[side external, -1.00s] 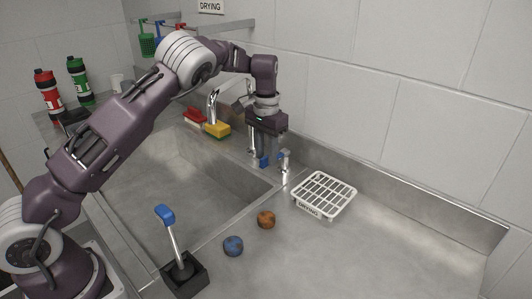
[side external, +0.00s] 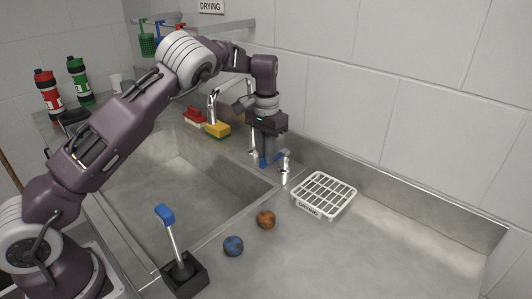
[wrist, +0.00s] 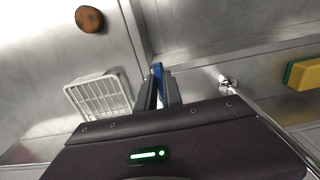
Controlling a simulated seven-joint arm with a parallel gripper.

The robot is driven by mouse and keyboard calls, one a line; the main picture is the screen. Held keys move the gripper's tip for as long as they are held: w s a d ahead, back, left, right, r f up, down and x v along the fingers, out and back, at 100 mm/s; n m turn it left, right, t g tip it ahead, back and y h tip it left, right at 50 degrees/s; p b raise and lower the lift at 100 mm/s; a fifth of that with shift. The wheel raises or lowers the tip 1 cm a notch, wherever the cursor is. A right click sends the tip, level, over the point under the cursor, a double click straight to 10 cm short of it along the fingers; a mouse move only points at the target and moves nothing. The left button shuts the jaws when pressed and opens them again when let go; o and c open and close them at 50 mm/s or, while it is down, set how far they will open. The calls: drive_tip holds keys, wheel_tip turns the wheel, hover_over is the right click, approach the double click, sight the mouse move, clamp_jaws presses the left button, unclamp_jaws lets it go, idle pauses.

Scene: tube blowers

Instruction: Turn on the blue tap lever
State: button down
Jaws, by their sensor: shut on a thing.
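The blue tap lever (side external: 265,162) sits on a small chrome tap (side external: 284,170) on the ledge behind the sink, near its right back corner. My gripper (side external: 268,157) points down over it, with the fingers closed around the lever. In the wrist view the lever (wrist: 157,69) shows as a blue strip at the tips of my gripper (wrist: 158,84). The fingers hide part of the lever, and the chrome tap body is not clear in that view.
A white drying rack (side external: 324,193) stands right of the tap. A chrome spout (side external: 213,105) and yellow sponge (side external: 217,130) are to the left. The right counter is mostly clear.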

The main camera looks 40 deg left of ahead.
idle(0.8)
drive_tip(key=a+m, duration=0.2)
drive_tip(key=m, duration=0.1)
drive_tip(key=shift+w+a, duration=0.2)
drive_tip(key=c, duration=1.5)
unclamp_jaws()
